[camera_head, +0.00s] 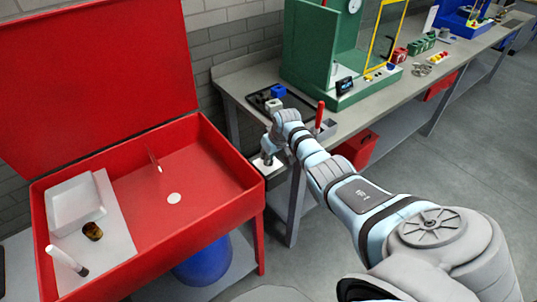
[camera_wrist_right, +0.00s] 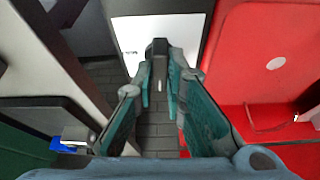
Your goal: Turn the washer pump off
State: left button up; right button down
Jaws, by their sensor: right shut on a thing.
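The red parts washer (camera_head: 228,176) stands at the left with its lid (camera_head: 95,70) raised. A white panel (camera_head: 277,169) is at its right side, and it also shows in the wrist view (camera_wrist_right: 190,35) with small dark print. My right gripper (camera_head: 267,160) is at this panel, pointing down. In the wrist view its fingers (camera_wrist_right: 158,65) close in on a dark grey knob-like part (camera_wrist_right: 157,46) at the panel's edge. The fingers hide much of this part, so its turned position cannot be told. My left gripper is out of view.
The washer basin holds a white tray (camera_head: 75,205), a brown cup (camera_head: 92,231) and a white-handled brush (camera_head: 65,259). A grey workbench (camera_head: 350,122) with a green press (camera_head: 320,50) runs along the right. A blue drum (camera_head: 203,265) stands under the washer.

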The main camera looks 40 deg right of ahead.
jog(key=shift+n, duration=0.3)
jog(key=c, duration=1.6)
grip_release()
jog(key=shift+c, duration=0.2)
jog(key=shift+r, duration=0.1)
jog(key=v, duration=1.1)
jog(key=shift+r, duration=0.4)
jog(key=shift+s+d, duration=0.1)
jog(key=shift+s, duration=0.05)
